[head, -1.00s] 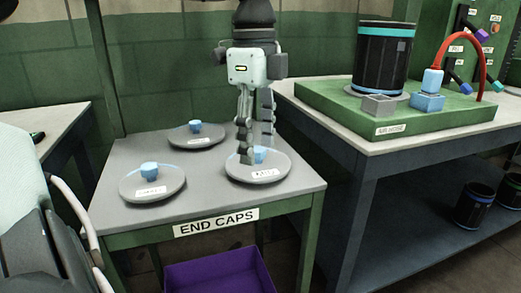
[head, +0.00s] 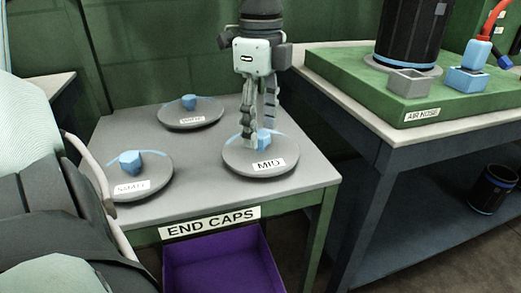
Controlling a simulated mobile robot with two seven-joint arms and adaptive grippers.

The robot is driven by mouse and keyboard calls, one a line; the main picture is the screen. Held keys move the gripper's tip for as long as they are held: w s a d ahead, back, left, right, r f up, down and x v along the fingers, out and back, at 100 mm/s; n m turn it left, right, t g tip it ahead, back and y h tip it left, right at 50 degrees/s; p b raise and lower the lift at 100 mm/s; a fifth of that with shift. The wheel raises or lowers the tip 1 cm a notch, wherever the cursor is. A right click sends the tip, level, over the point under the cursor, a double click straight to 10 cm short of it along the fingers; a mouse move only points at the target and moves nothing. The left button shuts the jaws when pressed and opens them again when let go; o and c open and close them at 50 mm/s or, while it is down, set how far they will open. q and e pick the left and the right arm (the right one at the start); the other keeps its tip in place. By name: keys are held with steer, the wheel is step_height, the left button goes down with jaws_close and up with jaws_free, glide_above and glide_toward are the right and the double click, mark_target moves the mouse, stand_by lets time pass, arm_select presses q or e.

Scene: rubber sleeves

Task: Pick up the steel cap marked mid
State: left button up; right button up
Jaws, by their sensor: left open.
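The steel cap marked MID (head: 243,165) is a grey disc with a blue knob (head: 264,140) on top. It lies at the right of the small grey table marked END CAPS. My left gripper (head: 261,142) points down over this cap, with its fingers open and their tips at the blue knob. I cannot tell whether the fingers touch the knob. My right gripper is not in view.
Two similar caps lie on the table (head: 205,207), one at the front left (head: 152,188) and one at the back (head: 190,120). A purple bin (head: 222,262) sits below. To the right, a green board (head: 425,108) holds a black cylinder (head: 408,45).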

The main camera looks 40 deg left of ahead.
arm_select(q)
steer(key=shift+f, duration=1.3)
jaws_close()
